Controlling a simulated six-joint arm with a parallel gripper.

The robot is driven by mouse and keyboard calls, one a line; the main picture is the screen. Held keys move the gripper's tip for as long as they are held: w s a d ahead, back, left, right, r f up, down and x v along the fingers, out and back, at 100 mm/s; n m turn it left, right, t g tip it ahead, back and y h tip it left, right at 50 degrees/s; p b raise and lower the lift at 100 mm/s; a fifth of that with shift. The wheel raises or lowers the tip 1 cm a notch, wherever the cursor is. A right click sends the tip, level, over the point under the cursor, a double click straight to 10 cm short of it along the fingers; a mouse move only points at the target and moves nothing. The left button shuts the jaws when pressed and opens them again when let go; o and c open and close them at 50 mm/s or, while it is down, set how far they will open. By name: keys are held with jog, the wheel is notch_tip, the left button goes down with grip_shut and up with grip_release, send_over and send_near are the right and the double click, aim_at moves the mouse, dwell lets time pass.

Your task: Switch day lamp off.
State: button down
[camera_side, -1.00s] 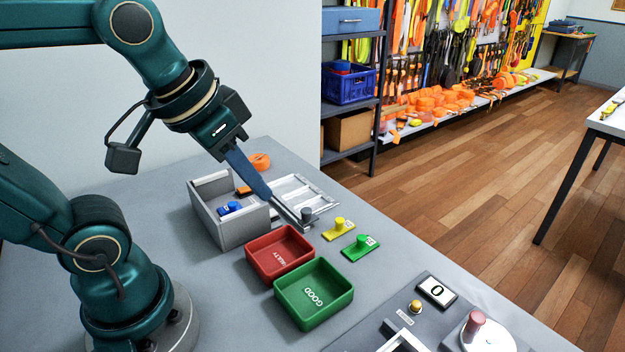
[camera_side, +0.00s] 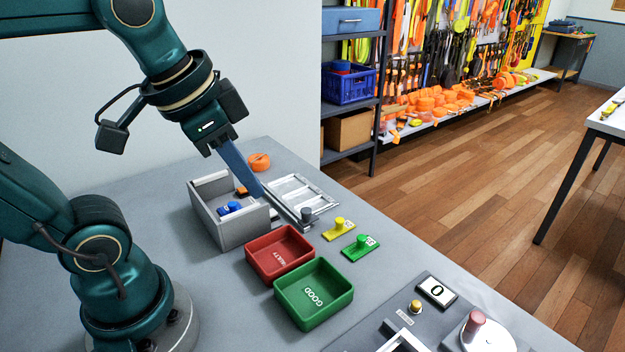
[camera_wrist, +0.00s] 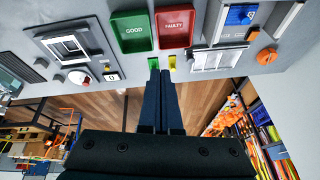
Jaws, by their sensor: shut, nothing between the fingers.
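I cannot pick out a day lamp or a switch marked for it in either view. A dark control panel (camera_side: 443,317) lies at the table's front right, with a gold button (camera_side: 415,306), a card reading 0 (camera_side: 437,291) and a white disc (camera_side: 490,338) bearing a pink knob (camera_side: 476,322). My gripper (camera_side: 259,194) has long blue fingers, shut and empty, above the table beside the grey box. The fingers also show in the wrist view (camera_wrist: 161,76), pointing toward the yellow and green tabs.
A red FAULTY bin (camera_side: 250,255) and green GOOD bin (camera_side: 281,303) stand in front of the grey box (camera_side: 222,236). Shelves stand behind.

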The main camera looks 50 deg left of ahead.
jog(key=w+a+f+n+g, duration=0.1)
jog(key=w+a+g, duration=0.1)
jog(key=w+a, duration=0.2)
jog(key=w+a+f+n+g, duration=0.1)
jog(key=w+a, duration=0.4)
jog(key=a, duration=0.6)
jog(key=shift+a+f+g, duration=0.2)
jog(key=shift+f+g, duration=0.55)
jog(key=shift+g, duration=0.15)
notch_tip(320, 180, down, 14)
jog(key=shift+r, duration=0.1)
